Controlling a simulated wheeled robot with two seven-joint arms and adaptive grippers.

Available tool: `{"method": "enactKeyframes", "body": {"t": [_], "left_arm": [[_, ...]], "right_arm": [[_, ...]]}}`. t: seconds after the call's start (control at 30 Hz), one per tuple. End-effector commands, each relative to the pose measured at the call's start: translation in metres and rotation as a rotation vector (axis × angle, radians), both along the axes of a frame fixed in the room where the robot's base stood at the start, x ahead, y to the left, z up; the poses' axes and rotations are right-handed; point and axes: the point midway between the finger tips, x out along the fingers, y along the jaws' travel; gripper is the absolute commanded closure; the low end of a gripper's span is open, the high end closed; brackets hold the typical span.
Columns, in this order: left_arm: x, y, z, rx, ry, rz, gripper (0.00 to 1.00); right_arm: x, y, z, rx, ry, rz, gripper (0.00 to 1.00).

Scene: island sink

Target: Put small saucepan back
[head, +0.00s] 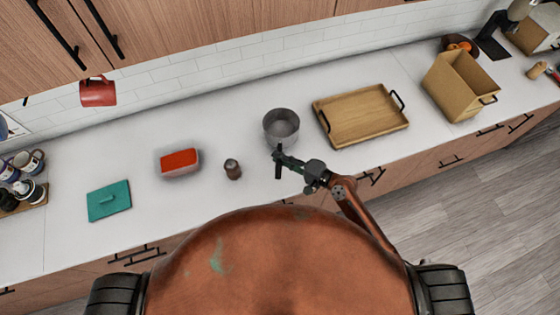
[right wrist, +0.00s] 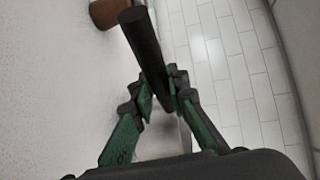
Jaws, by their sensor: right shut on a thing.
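The small grey metal saucepan (head: 281,125) is upright at the middle of the white counter, left of the wooden tray. Its dark handle (head: 278,171) points toward my body. My right gripper (head: 279,157) comes in from the right and is shut on the handle. In the right wrist view, the black handle (right wrist: 145,45) passes between the green fingers (right wrist: 161,97). I cannot tell whether the pan's base touches the counter. My left gripper is not in view.
A wooden tray (head: 362,116) lies right of the pan, with a cardboard box (head: 455,88) beyond. A small brown jar (head: 232,169), a red-filled container (head: 180,162) and a teal lid (head: 109,201) are to the left. A red mug (head: 98,92) is below the upper cabinets (head: 180,30).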

Motion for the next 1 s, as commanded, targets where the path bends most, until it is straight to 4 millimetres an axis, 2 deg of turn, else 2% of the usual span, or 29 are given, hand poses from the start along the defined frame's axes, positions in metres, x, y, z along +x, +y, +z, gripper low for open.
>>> {"method": "enactKeyframes", "body": {"t": [0.13, 0.37, 0.73, 0.77, 1.0], "left_arm": [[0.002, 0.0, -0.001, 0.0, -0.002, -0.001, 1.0], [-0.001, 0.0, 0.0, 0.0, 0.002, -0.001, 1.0], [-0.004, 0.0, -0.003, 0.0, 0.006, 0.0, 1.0], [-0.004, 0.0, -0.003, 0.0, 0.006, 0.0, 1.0], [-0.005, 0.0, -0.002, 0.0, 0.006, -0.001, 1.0]], "right_arm": [[0.01, 0.0, -0.007, 0.002, -0.006, -0.001, 1.0], [0.008, 0.0, -0.034, 0.001, -0.004, -0.003, 1.0], [0.008, 0.0, -0.038, 0.002, -0.005, -0.002, 1.0], [0.007, 0.0, -0.04, 0.0, 0.0, -0.001, 0.84], [0.007, 0.0, -0.039, 0.0, 0.0, -0.001, 0.68]]}}
